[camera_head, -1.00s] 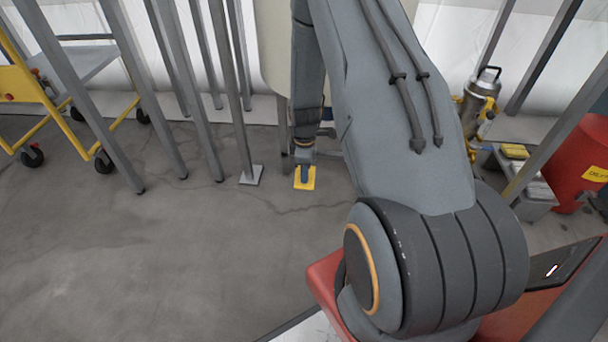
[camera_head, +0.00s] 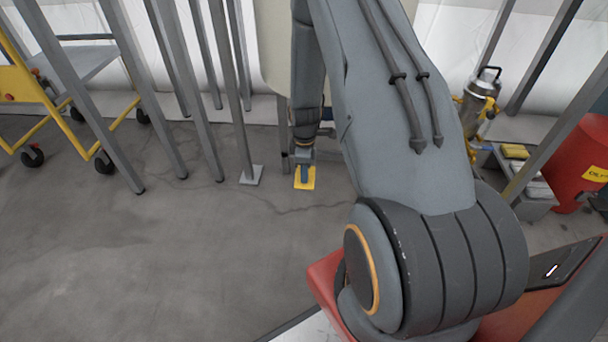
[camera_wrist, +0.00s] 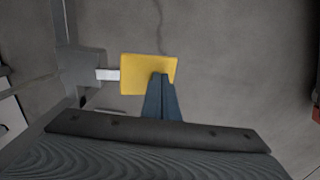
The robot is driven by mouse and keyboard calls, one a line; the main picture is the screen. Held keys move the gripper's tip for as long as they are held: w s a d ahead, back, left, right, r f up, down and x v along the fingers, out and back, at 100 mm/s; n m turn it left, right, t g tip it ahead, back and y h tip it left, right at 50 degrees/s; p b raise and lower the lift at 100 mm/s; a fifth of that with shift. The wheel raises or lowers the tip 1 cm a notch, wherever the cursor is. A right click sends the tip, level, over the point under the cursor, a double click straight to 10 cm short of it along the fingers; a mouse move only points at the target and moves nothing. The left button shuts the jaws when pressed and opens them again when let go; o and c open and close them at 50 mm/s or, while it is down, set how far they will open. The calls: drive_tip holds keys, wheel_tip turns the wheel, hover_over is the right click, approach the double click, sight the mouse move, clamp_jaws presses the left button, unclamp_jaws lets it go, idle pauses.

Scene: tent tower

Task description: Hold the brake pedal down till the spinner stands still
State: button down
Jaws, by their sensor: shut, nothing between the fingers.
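The yellow brake pedal (camera_head: 305,184) lies low near the floor at the foot of the grey frame, in the upper middle of the head view. It shows in the wrist view (camera_wrist: 138,72) as a yellow plate on a short pale arm. My gripper (camera_head: 304,172) points down at the pedal with its fingers together and empty. In the wrist view the fingertips (camera_wrist: 160,78) overlap the pedal's right part and seem to touch it; the exact contact is hard to tell. The spinner cannot be made out in these views.
Several grey posts (camera_head: 183,90) stand left of my arm, one with a square foot plate (camera_head: 251,176). A yellow cart (camera_head: 60,95) stands at the left. A metal canister (camera_head: 482,95), a grey bin (camera_head: 530,185) and a red drum (camera_head: 582,165) stand at the right. The front-left floor is clear.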

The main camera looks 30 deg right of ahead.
drive_tip(key=shift+r, duration=0.1)
idle(0.3)
drive_tip(key=shift+r+p, duration=0.7)
drive_tip(key=shift+p, duration=0.1)
drive_tip(key=shift+r, duration=0.1)
drive_tip(key=shift+r+p, duration=0.65)
drive_tip(key=shift+p, duration=0.05)
wheel_tip(320, 180, up, 12)
drive_tip(key=p, duration=0.6)
drive_tip(key=shift+s+a+r, duration=0.25)
drive_tip(key=shift+s+a, duration=0.05)
drive_tip(key=shift+s, duration=0.1)
